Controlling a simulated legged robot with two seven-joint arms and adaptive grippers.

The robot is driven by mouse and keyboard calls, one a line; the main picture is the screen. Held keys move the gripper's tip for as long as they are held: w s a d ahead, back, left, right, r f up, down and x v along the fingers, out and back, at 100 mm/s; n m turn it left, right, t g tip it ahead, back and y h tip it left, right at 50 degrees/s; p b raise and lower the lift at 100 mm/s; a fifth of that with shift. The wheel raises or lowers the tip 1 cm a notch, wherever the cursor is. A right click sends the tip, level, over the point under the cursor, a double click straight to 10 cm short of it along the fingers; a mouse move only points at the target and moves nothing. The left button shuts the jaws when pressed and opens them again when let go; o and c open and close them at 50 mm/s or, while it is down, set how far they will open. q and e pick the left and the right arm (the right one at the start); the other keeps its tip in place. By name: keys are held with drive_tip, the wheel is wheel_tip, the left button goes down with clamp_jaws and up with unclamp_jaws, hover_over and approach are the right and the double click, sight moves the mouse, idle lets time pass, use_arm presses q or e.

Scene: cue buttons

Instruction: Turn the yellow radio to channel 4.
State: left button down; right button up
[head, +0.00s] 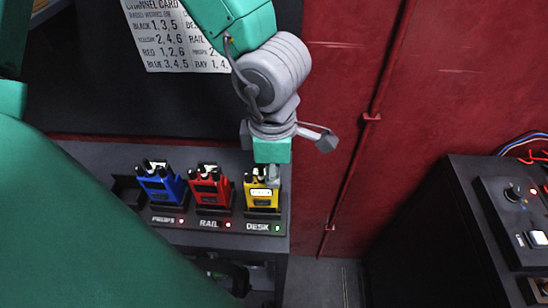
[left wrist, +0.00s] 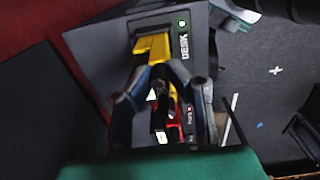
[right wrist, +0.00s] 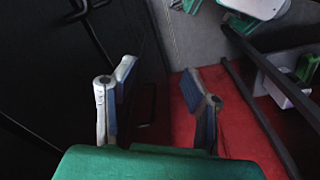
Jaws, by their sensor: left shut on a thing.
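The yellow radio (head: 261,192) stands upright in the cradle marked DESK, at the right end of the row. Its pale display (head: 262,193) is lit, but I cannot read it. My left gripper (head: 272,174) comes down from above onto the radio's top and is shut on a knob there; the fingers hide the knob. In the left wrist view the yellow radio (left wrist: 153,47) shows just beyond the fingertips (left wrist: 160,75). My right gripper (right wrist: 160,88) is open and empty, away from the radios, and is not seen in the head view.
A red radio (head: 209,190) in the RAIL cradle and a blue radio (head: 161,186) in the PROPS cradle stand to the left. The DESK light (head: 278,228) is green; the other two are red. A channel card (head: 180,38) lists yellow 2, 4, 6. A black console (head: 480,220) stands right.

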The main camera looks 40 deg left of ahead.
idle(0.3)
use_arm(q)
drive_tip(key=c, duration=1.5)
unclamp_jaws()
drive_tip(key=shift+c, duration=0.2)
wheel_tip(320, 180, up, 12)
drive_tip(key=shift+f, duration=0.1)
drive_tip(key=shift+s, duration=0.1)
